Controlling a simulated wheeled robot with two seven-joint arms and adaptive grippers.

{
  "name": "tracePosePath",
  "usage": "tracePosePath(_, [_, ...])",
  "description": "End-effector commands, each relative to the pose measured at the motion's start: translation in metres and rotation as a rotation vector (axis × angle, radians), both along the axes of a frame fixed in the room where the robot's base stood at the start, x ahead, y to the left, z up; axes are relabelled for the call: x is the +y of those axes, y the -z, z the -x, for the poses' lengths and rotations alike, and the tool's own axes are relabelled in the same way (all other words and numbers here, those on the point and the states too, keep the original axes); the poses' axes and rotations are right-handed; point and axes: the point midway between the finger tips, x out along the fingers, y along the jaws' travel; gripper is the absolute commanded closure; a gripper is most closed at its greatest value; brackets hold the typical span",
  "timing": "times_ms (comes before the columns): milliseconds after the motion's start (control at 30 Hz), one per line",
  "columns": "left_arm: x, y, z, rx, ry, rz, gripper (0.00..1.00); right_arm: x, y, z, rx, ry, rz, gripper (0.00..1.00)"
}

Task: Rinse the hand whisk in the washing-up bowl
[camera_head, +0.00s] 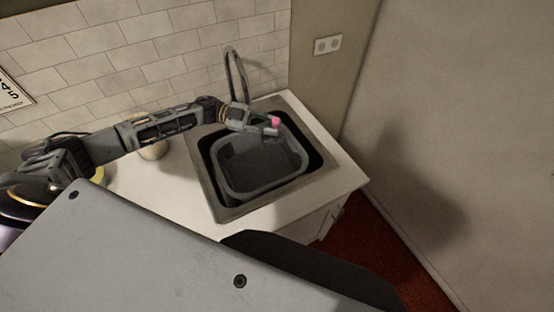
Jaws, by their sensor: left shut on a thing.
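The grey washing-up bowl (228,182) sits inside the dark sink basin. My left gripper (272,127) reaches in from the left and is above the bowl's far rim. It is shut on a small pink thing (275,121), which looks like part of the hand whisk. The rest of the whisk cannot be made out, and I cannot tell whether it reaches into the bowl. The inside of the bowl is dark, so any water in it is unclear. My right gripper is not in view.
The sink (328,168) is set in a white counter (345,178). A tap (236,75) stands behind my left gripper. A pale round object (153,151) is on the counter under my left arm. A wall (450,120) stands to the right.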

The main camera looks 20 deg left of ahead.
Motion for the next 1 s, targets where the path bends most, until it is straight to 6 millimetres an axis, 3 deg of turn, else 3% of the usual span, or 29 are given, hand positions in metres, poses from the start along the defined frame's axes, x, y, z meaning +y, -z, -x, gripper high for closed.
tracePosePath(400, [0.0,-0.019,0.0,-0.001,0.0,0.001,1.0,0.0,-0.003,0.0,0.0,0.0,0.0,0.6])
tracePosePath(1000, [0.0,-0.02,0.0,-0.001,0.001,0.001,1.0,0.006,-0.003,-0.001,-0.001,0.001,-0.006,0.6])
